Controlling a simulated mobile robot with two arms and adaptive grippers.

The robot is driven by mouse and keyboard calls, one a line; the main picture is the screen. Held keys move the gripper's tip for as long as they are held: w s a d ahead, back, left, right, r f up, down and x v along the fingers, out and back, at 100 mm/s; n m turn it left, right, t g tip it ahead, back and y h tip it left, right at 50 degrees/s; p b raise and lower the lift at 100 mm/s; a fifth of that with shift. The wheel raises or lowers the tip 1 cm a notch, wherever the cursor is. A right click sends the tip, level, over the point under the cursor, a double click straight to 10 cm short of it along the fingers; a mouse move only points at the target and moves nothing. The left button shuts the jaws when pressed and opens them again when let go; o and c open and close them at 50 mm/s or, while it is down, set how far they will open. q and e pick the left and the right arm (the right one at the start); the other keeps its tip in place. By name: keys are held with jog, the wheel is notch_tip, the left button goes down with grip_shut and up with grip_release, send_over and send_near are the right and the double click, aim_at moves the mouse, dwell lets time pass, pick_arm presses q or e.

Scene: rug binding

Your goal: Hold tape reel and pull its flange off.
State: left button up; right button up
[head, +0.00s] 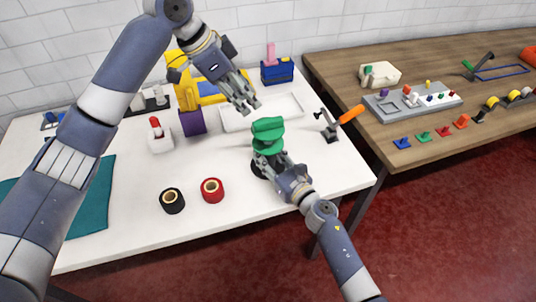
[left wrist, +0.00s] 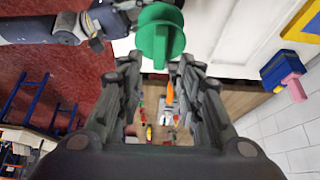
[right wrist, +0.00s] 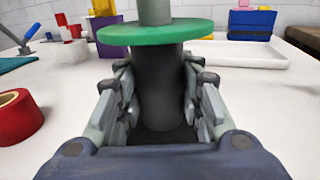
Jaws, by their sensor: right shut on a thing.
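The green tape reel (head: 267,133) stands upright on the white table, with a wide top flange. The right wrist view shows its lower green disc (right wrist: 155,32) and a paler core (right wrist: 154,10) above a dark post (right wrist: 158,85). My right gripper (head: 266,158) is shut on this dark post, one finger on each side; it also shows in the right wrist view (right wrist: 162,115). My left gripper (head: 250,107) is open and empty, above and behind the reel. In the left wrist view the round green flange (left wrist: 178,32) with a bar-shaped grip lies beyond the open fingers (left wrist: 158,65).
A red roll (head: 212,190) and a black roll (head: 172,201) lie to the left on the white table. A white tray (head: 290,105) is behind the reel. An orange-handled tool (head: 350,114) stands to the right. A wooden bench (head: 420,70) holds small parts.

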aim_at(255, 123)
pick_arm(q)
jog(key=shift+o, duration=0.5)
jog(key=shift+r, duration=0.15)
jog(key=shift+y, duration=0.6)
jog(key=x, duration=0.2)
jog(key=a+x, duration=0.1)
jog(key=x, duration=0.5)
jog(key=shift+s+a+f, duration=0.1)
jog(key=shift+s+f, duration=0.25)
jog(key=shift+f, duration=0.1)
jog(key=shift+c, duration=0.2)
grip_shut()
jog(key=c, duration=0.8)
grip_release()
grip_shut()
jog(key=shift+r, duration=0.1)
jog(key=shift+r, duration=4.2)
